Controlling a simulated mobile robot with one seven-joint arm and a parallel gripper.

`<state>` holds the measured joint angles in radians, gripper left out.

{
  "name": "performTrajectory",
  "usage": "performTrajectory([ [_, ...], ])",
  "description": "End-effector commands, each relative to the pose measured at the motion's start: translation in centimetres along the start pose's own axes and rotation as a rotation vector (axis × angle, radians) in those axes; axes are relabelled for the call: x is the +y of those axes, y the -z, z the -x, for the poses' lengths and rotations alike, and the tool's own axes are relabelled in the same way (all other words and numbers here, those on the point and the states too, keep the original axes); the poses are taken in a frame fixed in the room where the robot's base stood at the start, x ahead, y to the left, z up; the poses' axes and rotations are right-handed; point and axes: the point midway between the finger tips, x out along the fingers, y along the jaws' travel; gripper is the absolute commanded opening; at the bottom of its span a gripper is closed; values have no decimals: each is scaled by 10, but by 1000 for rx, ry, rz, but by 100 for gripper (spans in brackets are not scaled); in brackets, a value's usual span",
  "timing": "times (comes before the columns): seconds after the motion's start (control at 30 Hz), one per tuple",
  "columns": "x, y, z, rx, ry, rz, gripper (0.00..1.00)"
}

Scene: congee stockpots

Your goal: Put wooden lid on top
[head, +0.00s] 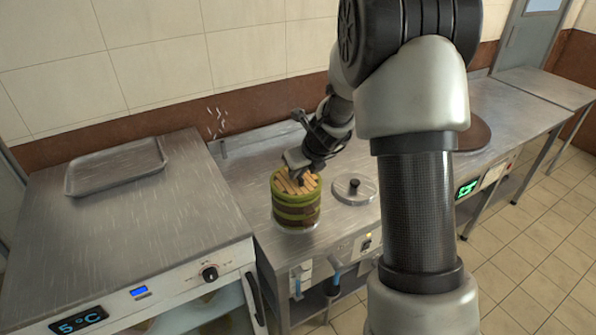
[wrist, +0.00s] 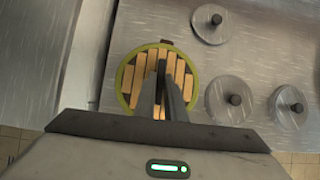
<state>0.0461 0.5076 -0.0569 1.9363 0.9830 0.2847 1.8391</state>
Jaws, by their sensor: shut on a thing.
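The wooden lid (head: 297,181) is round, with pale slats and a green rim. It is at the mouth of a green and brown banded pot (head: 297,213) on the steel counter. My gripper (head: 294,160) is above the pot, pointing down, and is shut on the lid. In the wrist view, the lid (wrist: 128,78) lies under my gripper (wrist: 163,75), whose fingers come down near its middle. I cannot tell whether the lid rests fully on the pot's rim. The pot's inside is hidden.
A metal lid (head: 353,191) with a black knob lies right of the pot. The wrist view shows several such knobbed lids (wrist: 228,101). A steel tray (head: 115,168) sits on the left counter. A brown disc (head: 473,135) is partly behind my arm.

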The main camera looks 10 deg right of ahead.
Motion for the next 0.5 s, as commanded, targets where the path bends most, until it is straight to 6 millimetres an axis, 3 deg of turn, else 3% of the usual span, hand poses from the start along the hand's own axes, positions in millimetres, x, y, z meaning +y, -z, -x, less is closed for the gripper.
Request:
performTrajectory([
  [0.43,0,5,-8,0,0,-1,0],
  [0.5,0,5,-8,0,0,-1,18],
])
